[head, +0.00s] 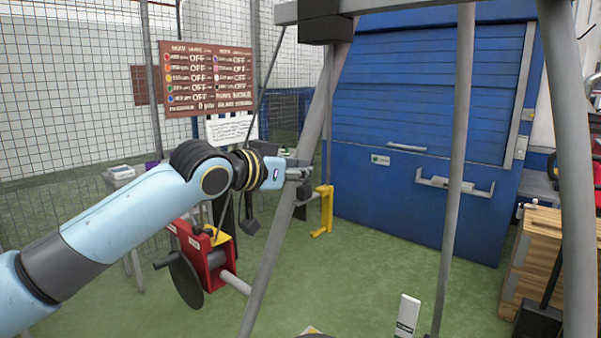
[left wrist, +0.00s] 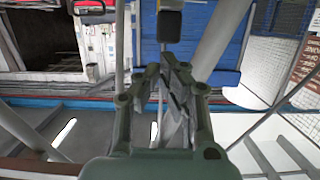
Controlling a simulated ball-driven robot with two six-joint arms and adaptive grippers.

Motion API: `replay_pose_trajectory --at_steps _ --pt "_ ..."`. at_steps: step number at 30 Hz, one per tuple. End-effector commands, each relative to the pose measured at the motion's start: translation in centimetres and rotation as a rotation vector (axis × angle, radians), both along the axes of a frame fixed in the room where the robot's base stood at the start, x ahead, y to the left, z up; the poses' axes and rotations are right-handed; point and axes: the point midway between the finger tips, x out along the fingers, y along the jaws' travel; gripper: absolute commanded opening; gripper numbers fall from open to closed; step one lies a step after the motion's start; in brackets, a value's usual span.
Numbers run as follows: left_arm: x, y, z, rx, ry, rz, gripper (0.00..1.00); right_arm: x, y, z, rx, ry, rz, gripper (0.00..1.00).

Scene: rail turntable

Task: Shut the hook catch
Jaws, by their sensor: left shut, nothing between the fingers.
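My left gripper (head: 305,173) reaches in from the left at mid-height, shut and empty, in front of a grey slanted post. In the left wrist view its fingers (left wrist: 172,75) are drawn together with nothing between them. I cannot make out a hook catch for certain in either view. A yellow bracket (head: 326,208) on a grey bar shows just below and right of the gripper; I cannot tell whether they touch. Small metal fittings (head: 519,209) sit at the top left edge of a wooden box at the right. My right gripper is in neither view.
A blue shutter door (head: 430,100) with a metal handle bar (head: 455,186) stands behind. Slanted grey posts (head: 455,165) cross the foreground. A red reel stand (head: 205,255) is below my arm. A wooden box (head: 541,245) stands right. Green floor is open in the middle.

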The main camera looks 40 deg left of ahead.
Motion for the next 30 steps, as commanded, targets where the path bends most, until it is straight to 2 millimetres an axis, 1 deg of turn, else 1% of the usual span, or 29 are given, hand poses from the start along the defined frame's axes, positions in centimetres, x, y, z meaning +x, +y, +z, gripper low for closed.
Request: replay_pose_trajectory --at_steps 3,14,20,30 --pt "0.0 0.0 -0.4 -0.001 -0.001 0.0 0.0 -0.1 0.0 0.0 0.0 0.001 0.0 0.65" --pt "0.0 0.0 -0.5 0.0 -0.004 0.001 0.0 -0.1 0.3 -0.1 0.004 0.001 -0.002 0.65" --pt "-0.2 0.1 -0.9 -0.003 -0.039 0.004 0.0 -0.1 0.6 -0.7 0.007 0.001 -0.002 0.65" --pt "-0.4 0.1 -1.1 -0.007 -0.093 0.005 0.0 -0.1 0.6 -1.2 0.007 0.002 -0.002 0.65"
